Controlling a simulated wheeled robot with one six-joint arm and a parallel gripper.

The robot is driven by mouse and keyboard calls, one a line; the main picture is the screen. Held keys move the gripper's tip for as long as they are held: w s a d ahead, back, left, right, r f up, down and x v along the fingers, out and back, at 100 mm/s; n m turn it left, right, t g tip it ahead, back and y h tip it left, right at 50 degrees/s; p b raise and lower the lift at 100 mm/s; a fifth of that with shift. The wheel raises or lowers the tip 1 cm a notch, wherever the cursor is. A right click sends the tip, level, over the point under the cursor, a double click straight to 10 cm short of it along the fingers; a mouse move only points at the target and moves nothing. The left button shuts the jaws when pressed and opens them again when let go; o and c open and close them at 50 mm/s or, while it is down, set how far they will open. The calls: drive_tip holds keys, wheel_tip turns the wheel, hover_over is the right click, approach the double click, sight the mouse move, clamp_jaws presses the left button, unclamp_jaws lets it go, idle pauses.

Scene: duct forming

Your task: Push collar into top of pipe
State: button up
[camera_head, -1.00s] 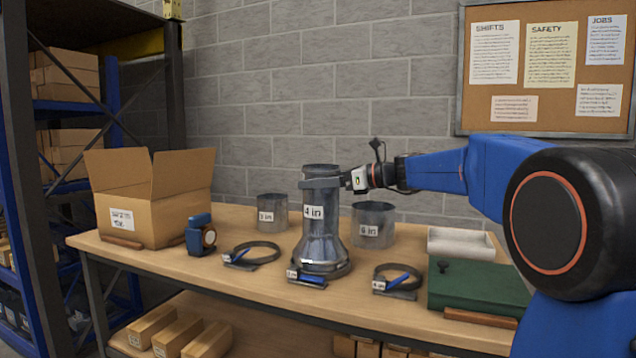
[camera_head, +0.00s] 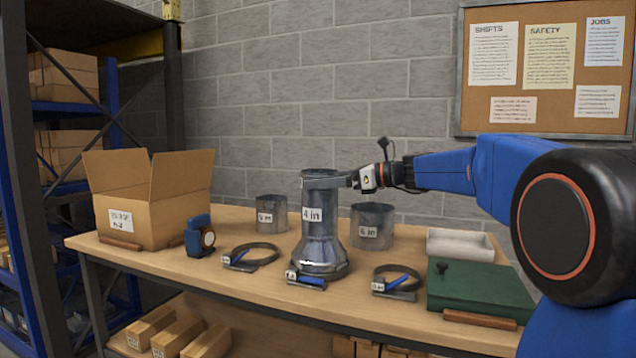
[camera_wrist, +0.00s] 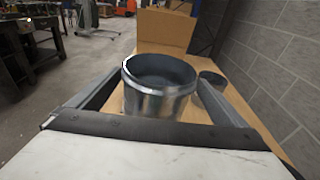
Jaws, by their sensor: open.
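The grey metal pipe (camera_head: 320,230), labelled "4 in", stands upright mid-bench on a flared lower part. A round metal rim, apparently the collar (camera_head: 320,173), tops it; I cannot make out a seam between collar and pipe. My gripper (camera_head: 338,180) is open at the height of this rim, coming from the right. In the wrist view the open top of the metal cylinder (camera_wrist: 158,95) shows between and just beyond my two fingers, with a gap visible at each side. The pipe's inside is dark.
Metal rings stand behind left (camera_head: 271,215) and right (camera_head: 372,228) of the pipe. Hose clamps (camera_head: 250,255) (camera_head: 398,280) lie in front. A cardboard box (camera_head: 150,210) and tape measure (camera_head: 200,238) are left. A green case (camera_head: 475,290) and white tray (camera_head: 460,244) are right.

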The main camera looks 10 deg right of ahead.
drive_tip(key=v, duration=1.5)
drive_tip(key=s+a+f+n+g+h, duration=0.1)
drive_tip(key=s+a+f+n, duration=0.2)
drive_tip(key=s+f, duration=0.2)
drive_tip(key=s+a+f+n+g+h, duration=0.1)
drive_tip(key=s+a+f+n+h, duration=0.1)
drive_tip(key=f, duration=0.5)
drive_tip(key=s+a+f+n+g+h, duration=0.2)
drive_tip(key=s+a+f+n, duration=0.2)
drive_tip(key=s+a+f, duration=0.2)
drive_tip(key=shift+s+a+n, duration=0.2)
drive_tip(key=shift+s+n, duration=0.1)
drive_tip(key=shift+s, duration=0.9)
drive_tip(key=s+d+f+n+h, duration=0.2)
drive_tip(key=s+f+n+h, duration=0.2)
drive_tip(key=s+f+n, duration=0.3)
drive_tip(key=s+d+f+n+h, duration=0.2)
drive_tip(key=s+f+n+h, duration=0.2)
drive_tip(key=s+f+n, duration=0.4)
drive_tip(key=s+f, duration=0.4)
drive_tip(key=shift+d+f+n+g, duration=0.25)
drive_tip(key=shift+d+n+g, duration=0.05)
drive_tip(key=shift+d+g, duration=0.1)
